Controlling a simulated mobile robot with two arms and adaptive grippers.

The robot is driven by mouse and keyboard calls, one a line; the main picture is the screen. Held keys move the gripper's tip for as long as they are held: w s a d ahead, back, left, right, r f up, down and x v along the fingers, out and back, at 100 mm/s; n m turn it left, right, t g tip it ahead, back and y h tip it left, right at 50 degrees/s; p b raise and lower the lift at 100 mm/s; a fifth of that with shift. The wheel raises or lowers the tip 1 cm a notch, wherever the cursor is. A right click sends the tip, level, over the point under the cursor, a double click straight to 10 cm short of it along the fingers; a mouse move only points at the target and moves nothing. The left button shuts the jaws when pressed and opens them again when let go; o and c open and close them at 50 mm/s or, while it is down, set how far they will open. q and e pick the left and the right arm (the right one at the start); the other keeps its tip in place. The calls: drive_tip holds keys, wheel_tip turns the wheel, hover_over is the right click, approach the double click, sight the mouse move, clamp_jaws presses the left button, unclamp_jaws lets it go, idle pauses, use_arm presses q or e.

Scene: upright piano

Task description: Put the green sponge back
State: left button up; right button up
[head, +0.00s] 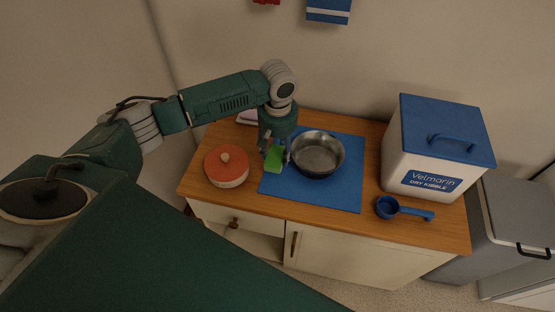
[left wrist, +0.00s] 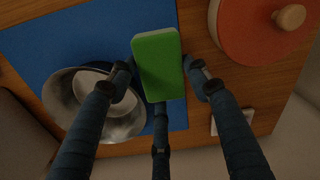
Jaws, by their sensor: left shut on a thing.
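The green sponge (head: 274,160) is held between the fingers of my left gripper (head: 275,154), over the left part of the blue mat (head: 330,197). In the left wrist view the sponge (left wrist: 158,64) shows its flat green face between the fingers of my left gripper (left wrist: 161,72). The gripper is shut on it. I cannot tell for certain how high it is above the mat. My right gripper is not in view.
A metal bowl (head: 318,154) stands on the mat just right of the gripper. A red lidded pot (head: 226,170) is to the left. A pale flat object (head: 247,117) lies behind, partly hidden. A blue scoop (head: 388,207) and kibble bin (head: 435,147) are at right.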

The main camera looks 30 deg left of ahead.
sight(277, 160)
use_arm(q)
wheel_tip(277, 160, down, 4)
drive_tip(key=shift+s+r, duration=0.1)
drive_tip(key=shift+r, duration=0.1)
drive_tip(key=shift+f, duration=0.4)
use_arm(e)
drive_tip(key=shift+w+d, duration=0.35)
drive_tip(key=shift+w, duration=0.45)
use_arm(q)
drive_tip(key=o, duration=1)
drive_tip(key=shift+f, duration=0.1)
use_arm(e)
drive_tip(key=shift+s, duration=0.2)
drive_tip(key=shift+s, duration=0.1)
